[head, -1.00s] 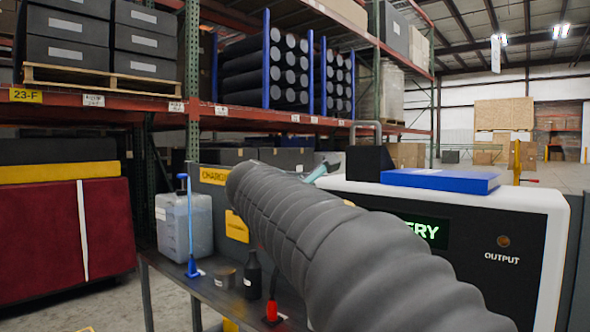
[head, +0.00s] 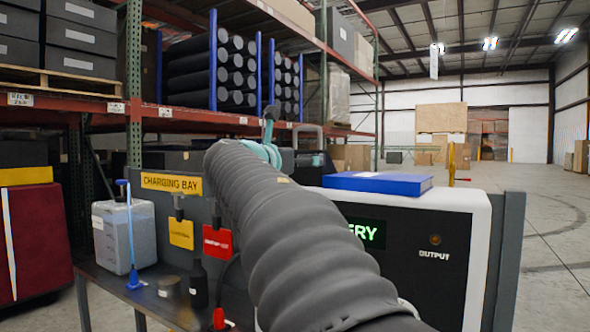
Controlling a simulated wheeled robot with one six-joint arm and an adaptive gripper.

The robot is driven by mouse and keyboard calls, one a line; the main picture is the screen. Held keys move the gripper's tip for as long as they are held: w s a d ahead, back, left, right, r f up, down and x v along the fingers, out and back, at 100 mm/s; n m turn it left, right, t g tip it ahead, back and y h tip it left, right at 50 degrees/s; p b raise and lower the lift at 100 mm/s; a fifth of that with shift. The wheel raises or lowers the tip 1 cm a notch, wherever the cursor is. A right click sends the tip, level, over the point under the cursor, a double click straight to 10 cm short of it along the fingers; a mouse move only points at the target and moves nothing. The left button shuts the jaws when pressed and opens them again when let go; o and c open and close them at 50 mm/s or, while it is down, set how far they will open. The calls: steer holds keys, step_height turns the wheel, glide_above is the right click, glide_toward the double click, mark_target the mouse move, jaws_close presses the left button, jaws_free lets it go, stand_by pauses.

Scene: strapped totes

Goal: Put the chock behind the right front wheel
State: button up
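No chock and no wheel can be made out in the head view. My arm, in a dark grey ribbed sleeve, reaches from the bottom middle up and away. A teal and grey part of my wrist shows past the sleeve's far end, above the charging bench. My gripper's fingers cannot be seen, so what they hold, if anything, is hidden.
A white battery cabinet (head: 455,285) with a blue binder (head: 378,183) on top stands at right. At left, a bench (head: 115,290) holds a translucent jug (head: 125,235) and a black bottle (head: 198,285). Tall racking (head: 134,70) stands behind. Open floor (head: 545,225) lies far right.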

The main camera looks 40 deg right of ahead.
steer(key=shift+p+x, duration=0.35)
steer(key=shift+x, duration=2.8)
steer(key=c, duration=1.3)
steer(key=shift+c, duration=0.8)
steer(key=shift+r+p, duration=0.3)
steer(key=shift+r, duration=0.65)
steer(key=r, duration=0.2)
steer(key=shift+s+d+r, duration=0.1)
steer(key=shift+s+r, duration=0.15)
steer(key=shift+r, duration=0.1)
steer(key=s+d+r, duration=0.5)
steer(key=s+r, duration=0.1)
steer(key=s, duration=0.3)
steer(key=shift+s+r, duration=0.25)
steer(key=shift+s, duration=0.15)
